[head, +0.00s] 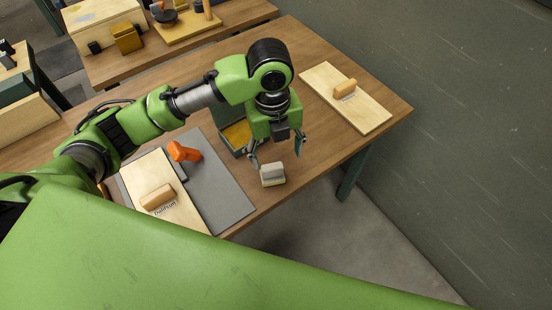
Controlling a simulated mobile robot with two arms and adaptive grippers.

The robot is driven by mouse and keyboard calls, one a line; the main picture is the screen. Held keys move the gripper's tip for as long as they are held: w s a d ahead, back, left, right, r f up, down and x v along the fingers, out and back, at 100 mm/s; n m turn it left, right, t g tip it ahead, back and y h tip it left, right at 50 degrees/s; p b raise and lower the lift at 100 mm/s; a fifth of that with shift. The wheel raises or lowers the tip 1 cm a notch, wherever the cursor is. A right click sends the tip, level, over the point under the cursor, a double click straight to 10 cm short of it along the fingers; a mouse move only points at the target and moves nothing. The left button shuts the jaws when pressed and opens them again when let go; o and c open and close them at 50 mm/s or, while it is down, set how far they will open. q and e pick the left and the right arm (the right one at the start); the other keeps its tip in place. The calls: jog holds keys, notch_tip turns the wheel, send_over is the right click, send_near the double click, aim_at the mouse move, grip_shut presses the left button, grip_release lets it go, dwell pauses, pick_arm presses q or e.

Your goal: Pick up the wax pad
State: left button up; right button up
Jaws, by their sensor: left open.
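A small pale block with a grey-white top and a yellowish lower part, apparently the wax pad (272,175), sits on the wooden table near its front edge. My left gripper (277,157) points down just above and behind it in the head view. Its fingers are apart, with nothing held between them. I cannot tell whether a fingertip touches the block. My right gripper is out of view.
An open green box with a yellow inside (238,134) stands just left of the gripper. A grey mat (228,190) bears an orange tool (184,151) and a pale board (187,213) with a wooden block (158,197). Another board (322,80) with a block (345,88) lies right.

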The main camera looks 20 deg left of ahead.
aim_at(273, 169)
pick_arm(q)
jog(key=shift+m+y, duration=0.3)
jog(key=shift+m, duration=0.1)
jog(key=f, duration=0.3)
jog(key=a+f+p, duration=0.1)
jog(key=f, duration=0.2)
jog(key=shift+a+f, duration=0.1)
jog(key=shift+w+f, duration=0.1)
jog(key=shift+f, duration=0.45)
jog(key=shift+f+p, duration=0.3)
jog(key=shift+f, duration=0.05)
jog(key=f, duration=0.1)
jog(key=f+p, duration=0.1)
jog(key=f, duration=0.1)
jog(key=shift+w+f, duration=0.25)
jog(key=shift+w, duration=0.15)
jog(key=shift+a+f, duration=0.1)
jog(key=shift+f, duration=0.4)
jog(key=c, duration=1.3)
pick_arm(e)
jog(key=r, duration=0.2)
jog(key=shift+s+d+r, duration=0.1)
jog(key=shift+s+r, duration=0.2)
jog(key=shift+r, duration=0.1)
